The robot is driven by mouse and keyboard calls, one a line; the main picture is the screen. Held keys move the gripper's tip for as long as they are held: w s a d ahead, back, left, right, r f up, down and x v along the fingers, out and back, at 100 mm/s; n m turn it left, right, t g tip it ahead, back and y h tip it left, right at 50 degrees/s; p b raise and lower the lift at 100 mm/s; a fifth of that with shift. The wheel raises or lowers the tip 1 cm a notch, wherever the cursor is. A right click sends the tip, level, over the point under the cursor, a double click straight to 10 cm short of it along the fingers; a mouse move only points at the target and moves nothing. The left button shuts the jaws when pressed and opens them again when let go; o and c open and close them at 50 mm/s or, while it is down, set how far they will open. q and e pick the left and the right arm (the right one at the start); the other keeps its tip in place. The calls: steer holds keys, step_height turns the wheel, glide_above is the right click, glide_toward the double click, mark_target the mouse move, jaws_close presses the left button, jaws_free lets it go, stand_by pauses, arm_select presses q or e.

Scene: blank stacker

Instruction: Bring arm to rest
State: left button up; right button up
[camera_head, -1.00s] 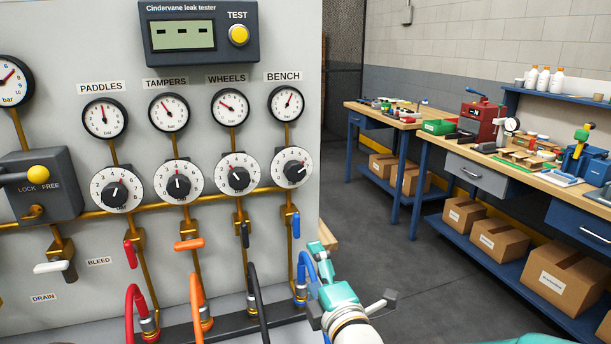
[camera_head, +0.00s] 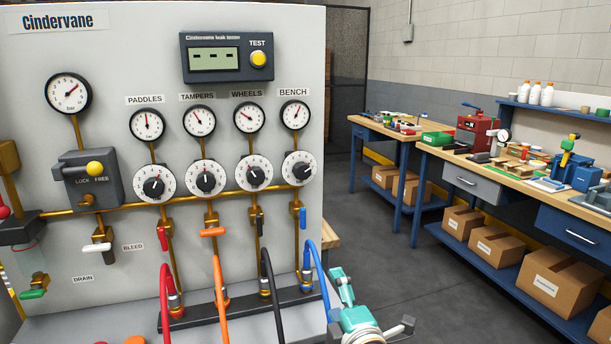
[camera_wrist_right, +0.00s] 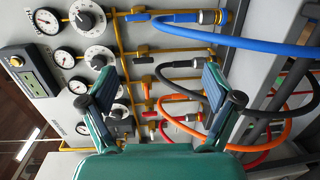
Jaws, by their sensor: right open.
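My right gripper (camera_head: 375,311) shows at the bottom of the head view, right of the blue hose (camera_head: 318,265) and in front of the panel's lower right corner. In the right wrist view my right gripper (camera_wrist_right: 160,92) has its two fingers spread wide with nothing between them. Beyond the fingers are the panel's gauges, dials and hoses, apart from the fingertips as far as I can tell. My left gripper is in neither view.
The grey Cindervane panel (camera_head: 120,235) fills the left, with a leak tester (camera_head: 227,58), dials, valve levers and a red hose (camera_head: 165,295). Workbenches (camera_head: 480,168) with tools stand at right, cardboard boxes (camera_head: 545,277) on their lower shelf. Grey floor (camera_head: 400,265) lies clear between.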

steer(key=s+d+f+m+g+h+p, duration=0.15)
steer(key=s+d+f+g, duration=0.3)
steer(key=f, duration=0.75)
steer(key=s+d+f+m+g+h+p, duration=0.1)
steer(key=s+d+f+m+g+p, duration=0.3)
steer(key=f, duration=0.8)
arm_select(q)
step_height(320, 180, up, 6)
arm_select(e)
steer(key=s+a+f+m+g+y, duration=0.1)
steer(key=s+f+m+g, duration=0.2)
steer(key=s+m, duration=0.6)
steer(key=s+a+f+m+g+y, duration=0.1)
steer(key=s+f+m+g, duration=0.3)
steer(key=s+f+m, duration=0.4)
steer(key=s, duration=0.4)
steer(key=shift+s+a+m, duration=0.15)
steer(key=shift+s+m, duration=0.05)
steer(key=shift+m, duration=0.15)
steer(key=shift+f+g, duration=0.1)
steer(key=shift+g, duration=0.15)
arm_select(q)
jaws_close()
